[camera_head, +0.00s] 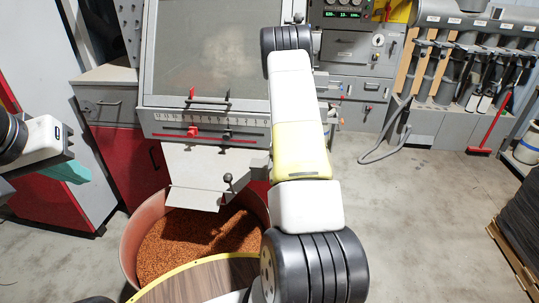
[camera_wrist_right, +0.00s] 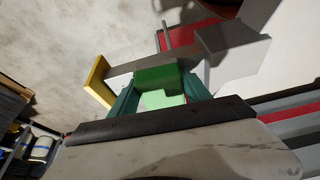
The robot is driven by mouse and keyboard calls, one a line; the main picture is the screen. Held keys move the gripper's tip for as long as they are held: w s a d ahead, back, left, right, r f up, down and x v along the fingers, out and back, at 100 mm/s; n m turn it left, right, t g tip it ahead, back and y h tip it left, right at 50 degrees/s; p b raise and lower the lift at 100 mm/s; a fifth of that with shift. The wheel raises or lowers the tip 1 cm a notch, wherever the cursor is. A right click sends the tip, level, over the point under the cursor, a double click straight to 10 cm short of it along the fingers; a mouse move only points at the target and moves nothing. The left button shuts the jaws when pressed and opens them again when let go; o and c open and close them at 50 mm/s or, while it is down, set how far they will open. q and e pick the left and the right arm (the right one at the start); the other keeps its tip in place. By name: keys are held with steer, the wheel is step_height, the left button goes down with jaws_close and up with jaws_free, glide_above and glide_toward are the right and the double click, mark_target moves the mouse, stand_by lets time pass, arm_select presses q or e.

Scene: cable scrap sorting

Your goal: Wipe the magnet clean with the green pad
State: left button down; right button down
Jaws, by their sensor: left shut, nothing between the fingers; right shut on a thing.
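In the right wrist view my right gripper (camera_wrist_right: 160,100) has its teal fingers shut on the green pad (camera_wrist_right: 158,78). A grey-brown bar (camera_wrist_right: 122,76), perhaps the magnet, runs just beyond the pad, with a yellow plate (camera_wrist_right: 98,82) at its left end and a grey block (camera_wrist_right: 232,42) at its right. I cannot tell whether the pad touches the bar. In the head view my right arm hides the right gripper and the pad. My left gripper (camera_head: 72,172) is shut and empty at the left edge, apart from the machine.
A grey machine with a window (camera_head: 205,45) and a scale stands ahead. Below its chute (camera_head: 195,195) is a red tub (camera_head: 130,243) of copper-coloured granules. A tool rack (camera_head: 465,50) is at right; the floor between is mostly clear.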

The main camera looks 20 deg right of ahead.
steer(key=shift+w+a, duration=0.3)
steer(key=shift+w, duration=0.3)
steer(key=shift+r, duration=3)
steer(key=shift+r, duration=1.5)
